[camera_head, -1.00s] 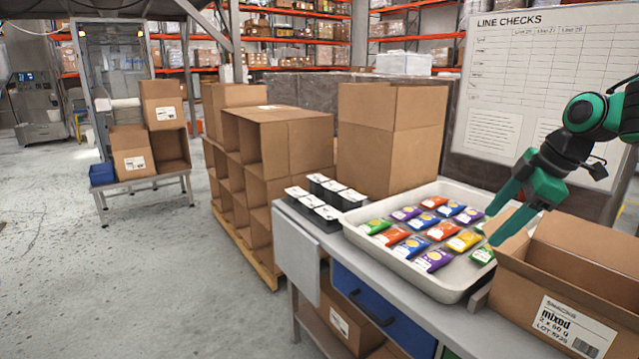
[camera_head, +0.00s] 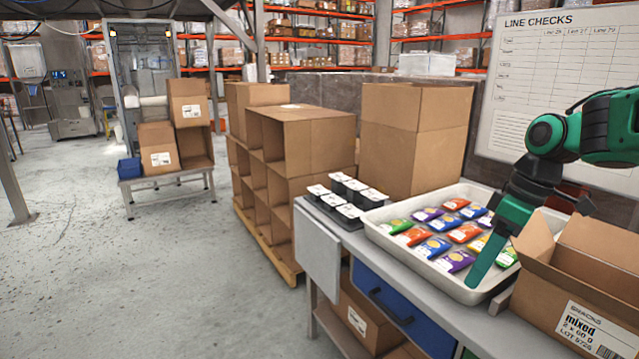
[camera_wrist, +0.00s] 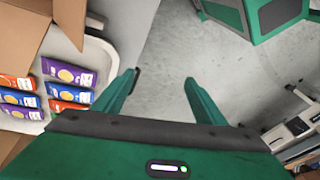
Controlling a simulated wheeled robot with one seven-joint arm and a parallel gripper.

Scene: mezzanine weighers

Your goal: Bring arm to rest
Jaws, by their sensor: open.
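My gripper (camera_head: 497,240) hangs over the right end of the white tray, left of the open carton, in the head view. In the wrist view my gripper (camera_wrist: 160,84) has its two green fingers spread apart with bare floor between them. It holds nothing. The white tray (camera_head: 388,243) holds several snack packets in rows, such as a purple packet (camera_head: 455,261) and a blue packet (camera_head: 433,248). Part of the tray is hidden behind my gripper. Packets also show at the left of the wrist view (camera_wrist: 68,75).
The open "mixed" carton (camera_head: 583,328) stands at the table's right end. Black containers with white lids (camera_head: 346,212) stand left of the tray. A tall carton (camera_head: 415,135) stands behind it. Stacked cartons (camera_head: 318,145) lie left of the table. The floor (camera_head: 130,290) at left is clear.

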